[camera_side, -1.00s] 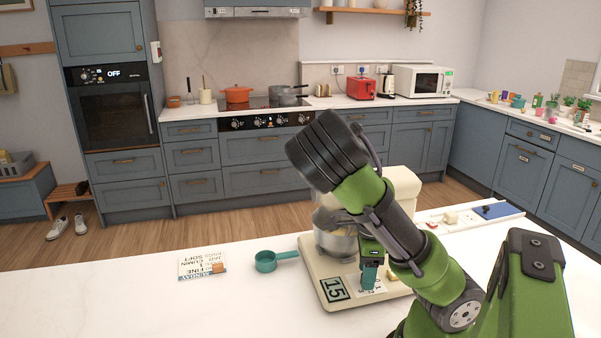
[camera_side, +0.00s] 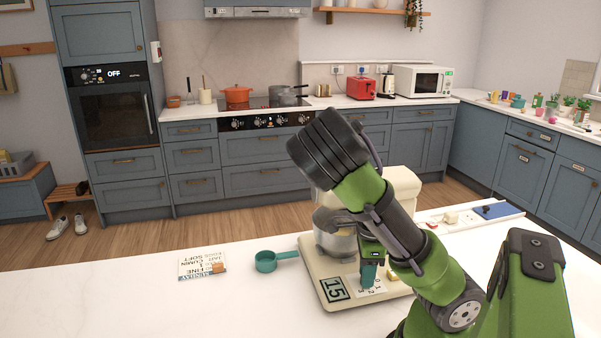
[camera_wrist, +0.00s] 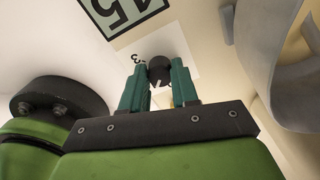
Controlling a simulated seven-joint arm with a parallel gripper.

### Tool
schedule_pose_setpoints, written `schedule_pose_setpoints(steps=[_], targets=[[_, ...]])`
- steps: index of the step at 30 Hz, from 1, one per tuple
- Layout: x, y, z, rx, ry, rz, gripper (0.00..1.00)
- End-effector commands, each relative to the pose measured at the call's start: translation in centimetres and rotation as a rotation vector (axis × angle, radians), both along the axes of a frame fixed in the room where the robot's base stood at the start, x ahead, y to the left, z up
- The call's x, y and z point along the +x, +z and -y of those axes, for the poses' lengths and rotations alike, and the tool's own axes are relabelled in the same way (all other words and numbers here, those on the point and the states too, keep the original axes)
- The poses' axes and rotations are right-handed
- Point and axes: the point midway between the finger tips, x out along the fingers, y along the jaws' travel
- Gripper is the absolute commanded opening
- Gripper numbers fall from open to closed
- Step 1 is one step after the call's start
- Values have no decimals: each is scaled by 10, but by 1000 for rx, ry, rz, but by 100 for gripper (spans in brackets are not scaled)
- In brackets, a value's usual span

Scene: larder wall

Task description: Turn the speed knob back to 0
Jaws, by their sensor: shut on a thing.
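The cream stand mixer (camera_side: 403,189) stands on the white counter, with its metal bowl (camera_side: 338,243) under the head. Its base carries a dark panel reading 15 (camera_side: 335,289) and a white number dial plate (camera_side: 378,288). My gripper (camera_side: 369,276) points down at the dial plate. In the wrist view, the dark round speed knob (camera_wrist: 159,70) sits between the teal fingers of my gripper (camera_wrist: 159,85), which are shut on it. A light mark shows on the knob. A 3 is visible beside it; the other numbers and the exact setting are hidden or too small to read.
A teal measuring cup (camera_side: 267,261) and a printed card (camera_side: 202,262) lie on the counter left of the mixer. A tray with a blue item (camera_side: 497,211) lies behind at the right. The front left counter is clear.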

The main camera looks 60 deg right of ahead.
Motion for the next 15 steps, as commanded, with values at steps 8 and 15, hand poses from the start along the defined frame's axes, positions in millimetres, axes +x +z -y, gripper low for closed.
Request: schedule_pose_setpoints(steps=[8,15], targets=[[0,1,0,0,156,1,0],[0,1,0,0,362,1,0]])
